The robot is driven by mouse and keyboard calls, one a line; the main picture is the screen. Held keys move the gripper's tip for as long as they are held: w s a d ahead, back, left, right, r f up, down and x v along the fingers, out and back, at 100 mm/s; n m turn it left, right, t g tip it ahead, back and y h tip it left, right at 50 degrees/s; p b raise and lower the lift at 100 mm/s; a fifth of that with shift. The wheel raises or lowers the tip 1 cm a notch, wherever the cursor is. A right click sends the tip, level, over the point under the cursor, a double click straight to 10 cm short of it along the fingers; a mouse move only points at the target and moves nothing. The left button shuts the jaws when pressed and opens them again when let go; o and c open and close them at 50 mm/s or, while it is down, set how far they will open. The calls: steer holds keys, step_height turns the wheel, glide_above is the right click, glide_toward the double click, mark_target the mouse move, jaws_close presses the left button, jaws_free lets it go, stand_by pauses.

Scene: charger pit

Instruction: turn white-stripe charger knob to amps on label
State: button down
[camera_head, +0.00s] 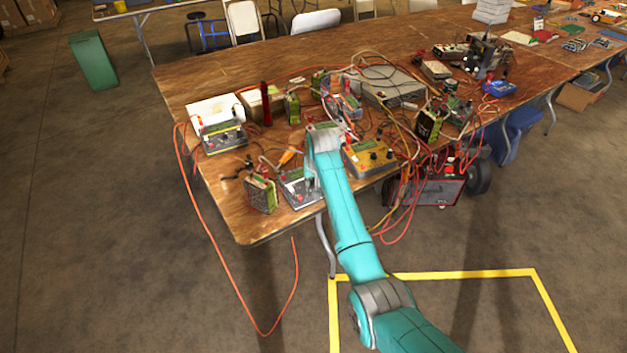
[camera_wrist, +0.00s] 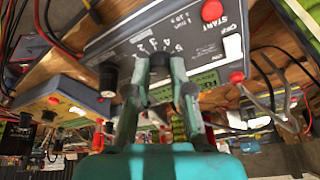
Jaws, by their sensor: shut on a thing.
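A grey charger (camera_wrist: 150,35) fills the top of the wrist view. It has a red START button, a printed number scale and a green screen partly behind my fingers. In the head view the grey charger (camera_head: 297,191) lies at the table's front edge, partly covered by my arm. My gripper (camera_wrist: 163,64) is shut on a knob at the scale; the knob is mostly hidden between the fingers, so its pointer cannot be read. A second black knob (camera_wrist: 108,77) stands left of my fingers. I cannot clearly make out a white stripe or the target label.
A yellow charger (camera_head: 367,158) sits just right of my arm, and another grey charger (camera_head: 224,140) to the left. A green battery pack (camera_head: 261,195) stands beside the gripped charger. Red cables (camera_head: 196,205) hang over the table's front edge. The floor in front is open.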

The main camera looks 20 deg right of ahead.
steer(key=m+h, duration=0.1)
steer(key=m, duration=0.3)
steer(key=shift+a+m, duration=0.1)
steer(key=shift+m, duration=0.2)
steer(key=m+g, duration=0.1)
steer(key=m, duration=0.2)
steer(key=shift+w+m, duration=0.1)
steer(key=shift+m, duration=0.3)
steer(key=m, duration=0.3)
steer(key=shift+g+h, duration=0.3)
steer(key=shift+h, duration=0.1)
steer(key=shift+m+g, duration=0.4)
steer(key=shift+m, duration=1.6)
steer(key=c, duration=1)
jaws_free()
steer(key=shift+r, duration=0.1)
